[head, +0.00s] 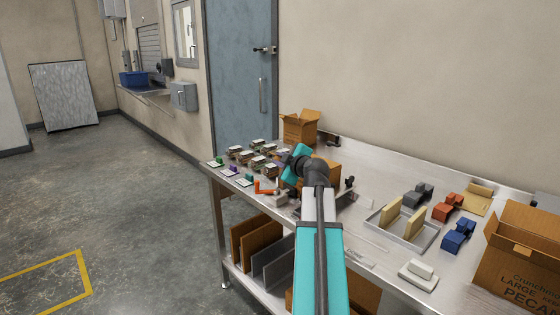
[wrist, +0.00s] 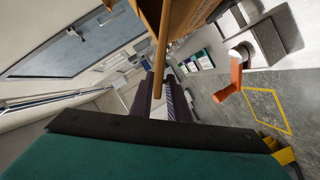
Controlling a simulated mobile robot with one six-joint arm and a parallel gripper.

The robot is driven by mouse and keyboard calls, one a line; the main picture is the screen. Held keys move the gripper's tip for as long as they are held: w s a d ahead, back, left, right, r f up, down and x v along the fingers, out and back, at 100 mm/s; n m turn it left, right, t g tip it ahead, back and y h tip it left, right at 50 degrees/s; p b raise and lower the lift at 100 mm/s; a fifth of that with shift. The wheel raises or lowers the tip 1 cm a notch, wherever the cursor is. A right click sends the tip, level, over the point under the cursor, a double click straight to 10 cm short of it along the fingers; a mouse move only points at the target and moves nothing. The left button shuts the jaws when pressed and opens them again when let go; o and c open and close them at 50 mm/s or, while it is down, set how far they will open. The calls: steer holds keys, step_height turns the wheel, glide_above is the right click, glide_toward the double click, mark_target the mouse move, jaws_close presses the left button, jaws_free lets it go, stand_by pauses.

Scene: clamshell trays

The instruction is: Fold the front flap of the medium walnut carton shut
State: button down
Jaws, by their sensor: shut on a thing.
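A brown cardboard carton (head: 328,171) stands on the steel table behind my arm in the head view; my wrist hides much of it, and I cannot read its label. In the wrist view the carton (wrist: 190,14) is at the top, with a thin brown flap (wrist: 160,48) seen edge-on reaching down from it. My gripper (wrist: 163,88) is shut on this flap, with a dark finger on each side. In the head view the fingers are hidden behind my wrist.
A smaller open carton (head: 299,128) stands at the back and a large pecan carton (head: 525,265) at the right. An orange-handled thing (head: 265,187) and several small items lie near the left end. A metal tray (head: 425,237) with tan pieces sits to the right.

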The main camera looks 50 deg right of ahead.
steer(key=shift+d+r, duration=0.1)
steer(key=d+r+m+y+p, duration=0.1)
steer(key=d+r+m+y, duration=0.1)
steer(key=m, duration=0.1)
steer(key=d+m+y, duration=0.1)
steer(key=d+r+m+y+p, duration=0.1)
steer(key=m, duration=0.1)
steer(key=shift+s+d+r, duration=0.1)
steer(key=shift+d, duration=0.15)
steer(key=d+f+m+t+y+p, duration=0.1)
steer(key=d+m+y+p, duration=0.1)
steer(key=d+m+y, duration=0.3)
steer(key=shift+s+d+f+m, duration=0.25)
steer(key=shift+d+f+m, duration=0.15)
steer(key=shift+m, duration=1.2)
steer(key=c, duration=1.7)
jaws_free()
steer(key=shift+c, duration=0.2)
